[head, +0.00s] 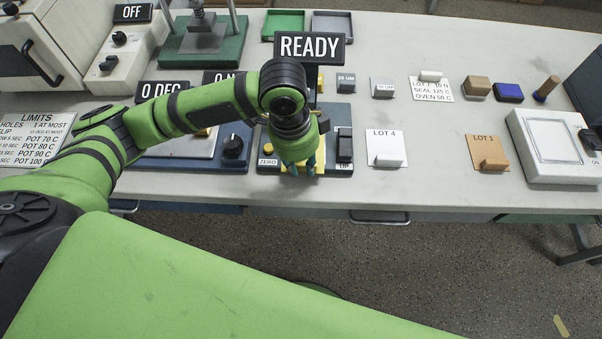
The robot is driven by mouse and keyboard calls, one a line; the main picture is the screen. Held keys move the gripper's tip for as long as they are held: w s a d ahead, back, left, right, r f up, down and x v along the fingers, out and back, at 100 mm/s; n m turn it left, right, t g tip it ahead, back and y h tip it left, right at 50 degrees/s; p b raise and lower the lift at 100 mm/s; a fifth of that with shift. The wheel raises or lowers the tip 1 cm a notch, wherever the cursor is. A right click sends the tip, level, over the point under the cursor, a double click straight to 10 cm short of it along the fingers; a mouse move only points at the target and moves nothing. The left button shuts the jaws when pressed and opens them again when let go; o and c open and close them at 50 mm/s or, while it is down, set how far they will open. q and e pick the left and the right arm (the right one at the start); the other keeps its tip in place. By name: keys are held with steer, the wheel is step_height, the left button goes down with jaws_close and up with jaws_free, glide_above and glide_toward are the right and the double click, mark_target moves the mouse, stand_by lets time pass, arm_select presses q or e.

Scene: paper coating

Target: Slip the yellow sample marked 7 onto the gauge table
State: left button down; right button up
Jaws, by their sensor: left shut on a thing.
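My left gripper (301,170) points down at the front of the dark blue gauge (336,119), between its ZERO and UP labels. It is shut on a yellow piece (319,169), which shows around the fingertips near the table's front edge. My gripper and wrist hide most of this piece, and I cannot read a 7 on it. The gauge's own table is hidden behind my wrist. The gauge's sign (310,47) reads READY. My right gripper is not in view.
A yellow button (268,149) and a black switch (345,146) flank my gripper. Left is a blue unit with a dark knob (233,146). Right lie a white LOT 4 card (384,141) and a tan LOT 1 card (489,140), with bare tabletop between them.

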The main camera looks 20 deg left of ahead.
arm_select(q)
steer(key=shift+w+a+r+p, duration=0.1)
steer(key=shift+w+r+p, duration=0.05)
steer(key=shift+w+p, duration=0.3)
steer(key=shift+w+a+p, duration=0.15)
steer(key=shift+w+p, duration=0.15)
steer(key=shift+w, duration=0.2)
steer(key=shift+w+a+p, duration=0.15)
steer(key=shift+w+p, duration=0.1)
steer(key=shift+w, duration=0.25)
steer(key=shift+f+p, duration=0.3)
steer(key=shift+f, duration=0.1)
steer(key=c, duration=1)
jaws_free()
